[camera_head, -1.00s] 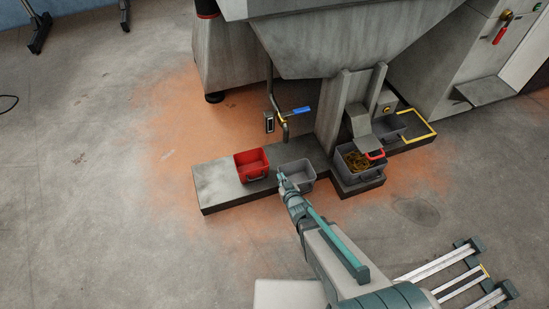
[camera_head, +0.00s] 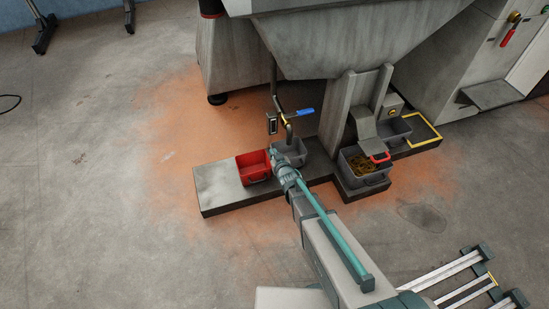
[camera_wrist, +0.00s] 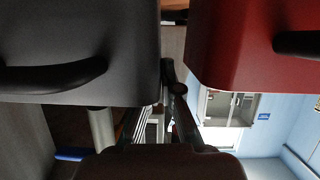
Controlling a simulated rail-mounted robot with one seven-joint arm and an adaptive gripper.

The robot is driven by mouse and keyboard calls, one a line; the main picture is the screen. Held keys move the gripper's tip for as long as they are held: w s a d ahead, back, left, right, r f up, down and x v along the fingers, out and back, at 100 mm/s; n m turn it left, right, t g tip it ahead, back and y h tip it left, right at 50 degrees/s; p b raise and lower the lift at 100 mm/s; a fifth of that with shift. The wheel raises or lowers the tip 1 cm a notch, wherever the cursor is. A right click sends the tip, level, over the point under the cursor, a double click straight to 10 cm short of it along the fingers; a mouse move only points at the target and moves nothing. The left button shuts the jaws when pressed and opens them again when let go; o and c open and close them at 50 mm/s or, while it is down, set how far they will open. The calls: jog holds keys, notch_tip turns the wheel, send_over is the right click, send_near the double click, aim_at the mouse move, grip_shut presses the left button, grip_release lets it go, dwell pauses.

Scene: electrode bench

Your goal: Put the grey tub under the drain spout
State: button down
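The grey tub (camera_head: 291,156) stands on the low grey platform in the head view, with its back part at the lower end of the drain spout (camera_head: 289,132). I cannot tell how far the spout end reaches over its opening. My gripper (camera_head: 275,156) is at the tub's left side, between it and the red tub. In the wrist view the grey tub (camera_wrist: 85,40) fills the upper left, its dark handle toward the lower left. My gripper's fingers (camera_wrist: 172,85) come together beside the tub's side wall and appear shut, with nothing visible between them.
The red tub (camera_head: 253,167) stands close on the left, and also shows in the wrist view (camera_wrist: 230,45). A blue-handled valve (camera_head: 301,113) is on the spout pipe. A grey bin with brownish contents (camera_head: 349,178) stands to the right. The platform's left end (camera_head: 213,186) is clear.

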jog(key=shift+s+f, duration=0.15)
jog(key=shift+f, duration=0.55)
jog(key=c, duration=1.8)
grip_release()
jog(key=shift+f, duration=0.1)
jog(key=o, duration=0.5)
jog(key=shift+d, duration=0.1)
